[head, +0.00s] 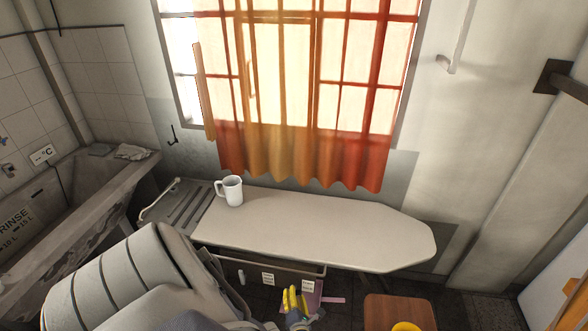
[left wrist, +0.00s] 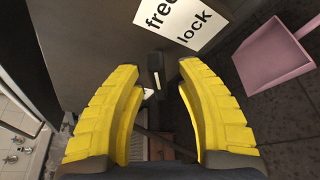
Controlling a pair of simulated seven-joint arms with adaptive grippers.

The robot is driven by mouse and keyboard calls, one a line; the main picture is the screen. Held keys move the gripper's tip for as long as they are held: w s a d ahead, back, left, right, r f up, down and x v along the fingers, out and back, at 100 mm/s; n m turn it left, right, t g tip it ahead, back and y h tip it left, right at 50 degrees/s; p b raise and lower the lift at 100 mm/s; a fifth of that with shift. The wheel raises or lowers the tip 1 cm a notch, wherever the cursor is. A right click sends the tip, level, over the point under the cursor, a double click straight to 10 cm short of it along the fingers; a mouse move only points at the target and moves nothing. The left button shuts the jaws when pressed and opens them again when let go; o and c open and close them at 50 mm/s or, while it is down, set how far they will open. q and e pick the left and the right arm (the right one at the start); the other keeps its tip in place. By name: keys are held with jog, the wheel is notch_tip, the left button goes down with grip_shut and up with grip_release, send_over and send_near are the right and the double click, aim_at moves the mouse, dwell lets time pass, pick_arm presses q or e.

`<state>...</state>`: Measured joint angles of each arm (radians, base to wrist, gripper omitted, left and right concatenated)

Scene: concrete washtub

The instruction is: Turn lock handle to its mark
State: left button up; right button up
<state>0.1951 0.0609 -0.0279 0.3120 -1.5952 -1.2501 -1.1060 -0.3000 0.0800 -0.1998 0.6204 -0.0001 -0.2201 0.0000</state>
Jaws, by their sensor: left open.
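My left gripper (head: 293,300) is low in front of the ironing board, its yellow fingers apart. In the left wrist view the open fingers (left wrist: 157,110) have nothing between them that they touch. A small dark lock handle (left wrist: 156,68) with a pale strip shows beyond the fingertips, in line with the gap. A white pointed mark (left wrist: 148,94) lies close by it. A white label (left wrist: 180,22) reading "free" and "lock" is on the dark panel beside the handle. The handle cannot be made out in the head view. My right gripper cannot be made out.
The ironing board (head: 330,228) bears a white mug (head: 230,190) at its left. A pink dustpan (left wrist: 272,58) lies on the dark floor, right of the fingers. A brown stool (head: 395,308) stands at bottom right. The concrete washtub (head: 100,195) is at the left.

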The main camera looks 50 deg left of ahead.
pick_arm(q)
jog(key=shift+w+a, duration=0.15)
jog(key=shift+a, duration=0.15)
dwell(0.4)
grip_shut()
